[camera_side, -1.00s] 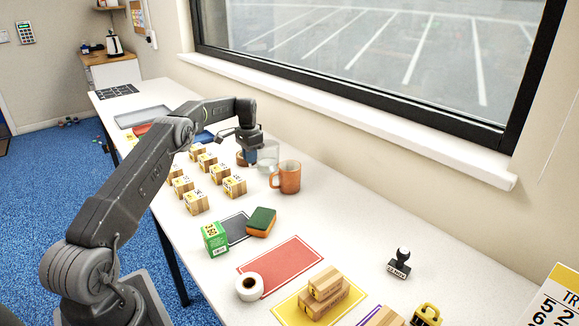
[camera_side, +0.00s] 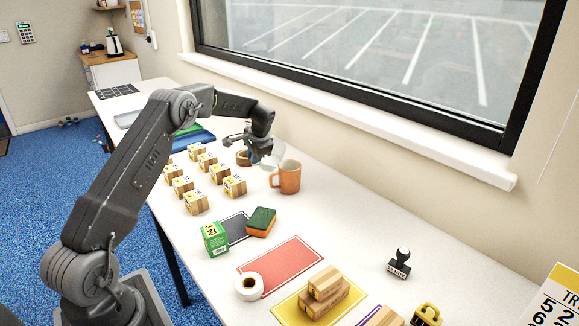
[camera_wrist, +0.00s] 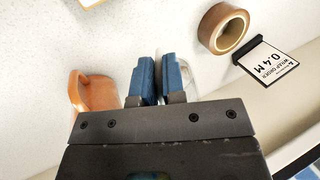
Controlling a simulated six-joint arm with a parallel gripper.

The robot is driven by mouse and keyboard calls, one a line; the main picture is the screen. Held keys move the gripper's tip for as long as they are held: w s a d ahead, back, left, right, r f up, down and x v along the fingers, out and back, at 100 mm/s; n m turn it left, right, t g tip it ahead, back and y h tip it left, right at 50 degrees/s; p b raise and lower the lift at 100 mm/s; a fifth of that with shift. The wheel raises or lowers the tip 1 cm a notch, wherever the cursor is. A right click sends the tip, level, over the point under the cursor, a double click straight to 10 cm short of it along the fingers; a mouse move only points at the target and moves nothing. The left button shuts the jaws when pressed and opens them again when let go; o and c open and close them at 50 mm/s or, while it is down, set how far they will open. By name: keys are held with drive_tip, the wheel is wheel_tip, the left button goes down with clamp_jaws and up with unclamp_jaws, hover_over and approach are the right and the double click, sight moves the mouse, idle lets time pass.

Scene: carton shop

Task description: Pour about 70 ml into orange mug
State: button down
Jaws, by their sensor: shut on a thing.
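The orange mug (camera_side: 287,178) stands upright on the white table, its handle toward the left. In the wrist view the mug (camera_wrist: 92,93) is left of my fingers, partly hidden by the gripper body. My gripper (camera_side: 263,152) is shut on a clear glass vessel (camera_side: 275,157), just left of and above the mug. The vessel looks tilted toward the mug and close to its rim; I cannot tell whether they touch. In the wrist view my blue fingertips (camera_wrist: 158,70) are close together, and the glass is hardly visible. Liquid level and any stream cannot be made out.
A brown tape roll (camera_wrist: 222,28) lies behind my gripper, with a wrap-order card (camera_wrist: 268,62) beside it. Several wooden blocks with labels (camera_side: 196,202) stand left of the mug. A green-and-orange sponge (camera_side: 261,222) lies in front.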

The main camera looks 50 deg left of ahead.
drive_tip(key=shift+d+r+y, duration=0.65)
drive_tip(key=shift+y, duration=0.45)
drive_tip(key=shift+d+r+y, duration=0.6)
drive_tip(key=shift+r+y, duration=0.1)
drive_tip(key=shift+y, duration=0.4)
drive_tip(key=shift+d+r+y, duration=0.65)
drive_tip(key=shift+y, duration=0.45)
drive_tip(key=shift+d+r+y, duration=0.2)
drive_tip(key=shift+r+y, duration=0.05)
drive_tip(key=shift+y, duration=0.45)
drive_tip(key=shift+d+r+y, duration=0.15)
drive_tip(key=shift+r+y, duration=0.05)
drive_tip(key=shift+y, duration=0.5)
drive_tip(key=shift+d+r+t+y, duration=0.3)
drive_tip(key=shift+d+y, duration=0.4)
drive_tip(key=shift+y, duration=0.3)
drive_tip(key=a+h, duration=0.1)
drive_tip(key=h, duration=0.3)
drive_tip(key=a+f+h, duration=0.1)
drive_tip(key=h, duration=0.2)
drive_tip(key=shift+a, duration=0.3)
drive_tip(key=shift+a, duration=0.15)
idle(0.7)
